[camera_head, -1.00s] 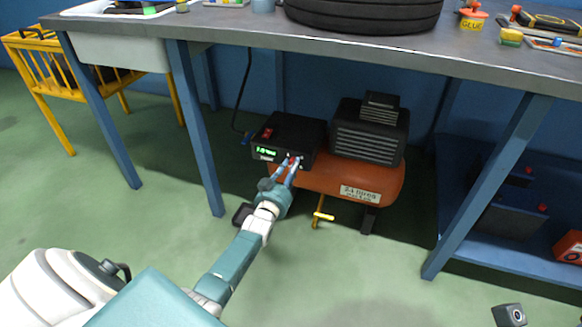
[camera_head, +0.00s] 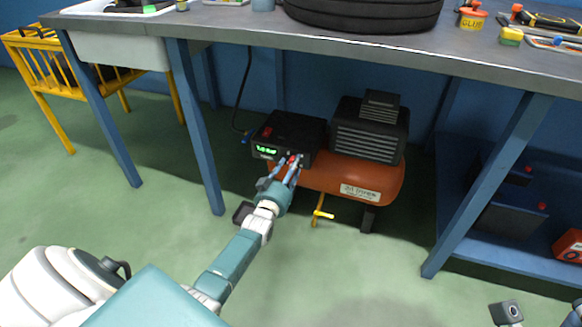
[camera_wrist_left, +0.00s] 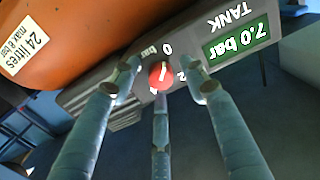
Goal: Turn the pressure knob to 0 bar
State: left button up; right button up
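The compressor has an orange tank (camera_head: 330,175) and a black control box (camera_head: 292,138) with a lit green display. In the left wrist view the display (camera_wrist_left: 238,38) reads 7.0 bar. The round red pressure knob (camera_wrist_left: 161,75) has a white pointer line and sits beside a printed 0, "bar" and 2. My left gripper (camera_wrist_left: 162,82) is open, its three fingers spread around the knob. Gaps show beside the two side fingertips; whether the lower one touches the knob I cannot tell. In the head view the left gripper (camera_head: 286,170) reaches the box front. Only a sliver of my right gripper (camera_head: 576,314) shows.
The compressor stands under a workbench (camera_head: 235,30) with blue legs; one leg (camera_head: 195,130) stands left of my arm. A black motor block (camera_head: 368,130) sits on the tank. A blue shelf (camera_head: 510,250) is at the right. The green floor in front is clear.

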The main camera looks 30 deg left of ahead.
pick_arm(q)
jog(key=v, duration=1.2)
dwell(0.4)
